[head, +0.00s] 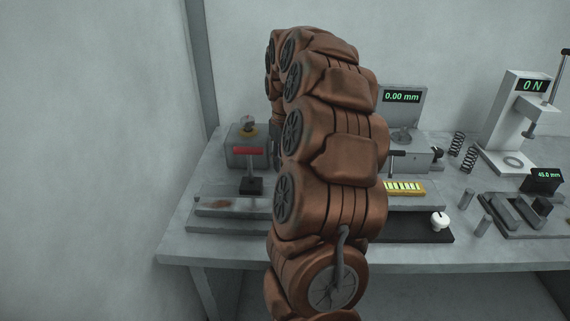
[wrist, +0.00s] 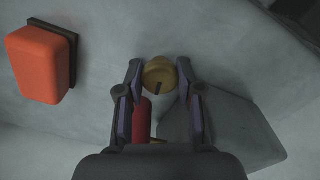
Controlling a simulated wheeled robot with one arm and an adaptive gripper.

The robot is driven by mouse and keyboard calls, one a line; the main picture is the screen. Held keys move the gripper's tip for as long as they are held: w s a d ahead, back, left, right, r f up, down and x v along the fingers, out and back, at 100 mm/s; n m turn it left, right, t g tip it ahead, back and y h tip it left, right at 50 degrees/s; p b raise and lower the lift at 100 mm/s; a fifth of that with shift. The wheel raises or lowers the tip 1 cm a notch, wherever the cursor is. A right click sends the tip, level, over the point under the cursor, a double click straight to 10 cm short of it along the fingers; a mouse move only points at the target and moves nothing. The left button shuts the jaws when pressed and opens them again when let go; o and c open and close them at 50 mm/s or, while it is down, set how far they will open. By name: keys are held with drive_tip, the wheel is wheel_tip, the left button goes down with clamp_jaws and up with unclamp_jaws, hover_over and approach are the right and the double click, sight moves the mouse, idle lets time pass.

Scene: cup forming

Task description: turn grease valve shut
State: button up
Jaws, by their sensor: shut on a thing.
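A round brass-coloured knob (wrist: 157,72) with a dark line on it shows in the wrist view; it appears to be the grease valve. My gripper (wrist: 159,70) has its two fingertips on either side of the knob and is shut on it. A red cylinder-like part (wrist: 143,121) lies between the fingers farther back, with a small brass bit at its lower end. In the head view my own arm hides the gripper and the knob.
An orange-red block (wrist: 38,64) on a dark base stands left of the gripper. In the head view the bench (head: 190,235) carries a grey box with a red bar (head: 248,151), a gauge display (head: 402,97), a press (head: 513,115), springs and a white knob (head: 439,221).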

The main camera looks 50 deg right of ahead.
drive_tip(key=shift+m+b, duration=0.3)
drive_tip(key=shift+m, duration=0.9)
drive_tip(key=shift+a, duration=0.1)
drive_tip(key=o, duration=1.2)
drive_tip(key=shift+c, duration=0.2)
drive_tip(key=shift+r, duration=0.1)
wheel_tip(320, 180, up, 12)
